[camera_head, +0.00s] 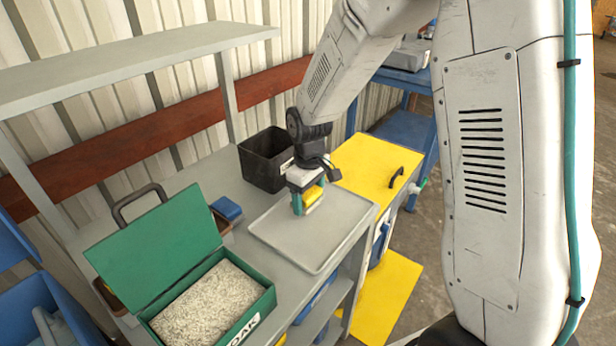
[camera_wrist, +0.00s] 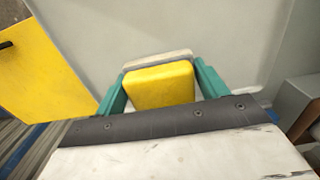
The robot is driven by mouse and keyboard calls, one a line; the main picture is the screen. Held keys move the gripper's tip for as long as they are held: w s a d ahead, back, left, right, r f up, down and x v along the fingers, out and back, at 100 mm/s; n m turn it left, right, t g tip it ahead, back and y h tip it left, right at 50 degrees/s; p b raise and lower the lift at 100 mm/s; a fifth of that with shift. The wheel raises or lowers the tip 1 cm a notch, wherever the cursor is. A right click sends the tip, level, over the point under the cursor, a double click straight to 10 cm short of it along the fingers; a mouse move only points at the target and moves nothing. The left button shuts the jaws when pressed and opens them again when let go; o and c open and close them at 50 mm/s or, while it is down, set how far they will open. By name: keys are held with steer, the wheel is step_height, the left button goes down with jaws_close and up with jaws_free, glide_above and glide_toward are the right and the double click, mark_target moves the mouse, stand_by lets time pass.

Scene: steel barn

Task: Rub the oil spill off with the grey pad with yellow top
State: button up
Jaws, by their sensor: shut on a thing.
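My gripper (camera_head: 306,204) has teal fingers and is shut on the grey pad with yellow top (camera_head: 313,195). In the wrist view the pad's yellow top (camera_wrist: 160,86) sits between the two teal fingers (camera_wrist: 207,82), with a pale grey edge showing beyond it. The pad is over the back left part of a shallow grey tray (camera_head: 333,240) on the bench. I cannot tell whether it touches the tray. I see no oil spill in either view; the pad and gripper hide part of the tray.
A black bin (camera_head: 262,165) stands just behind the tray. An open green box (camera_head: 172,248) of pale granules is at the front left, with a blue-topped object (camera_head: 227,209) behind it. A yellow surface (camera_head: 372,165) lies to the right. The tray's front looks clear.

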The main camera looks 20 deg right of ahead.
mark_target(309, 192)
steer(key=shift+s+r, duration=0.1)
steer(key=shift+r, duration=3.25)
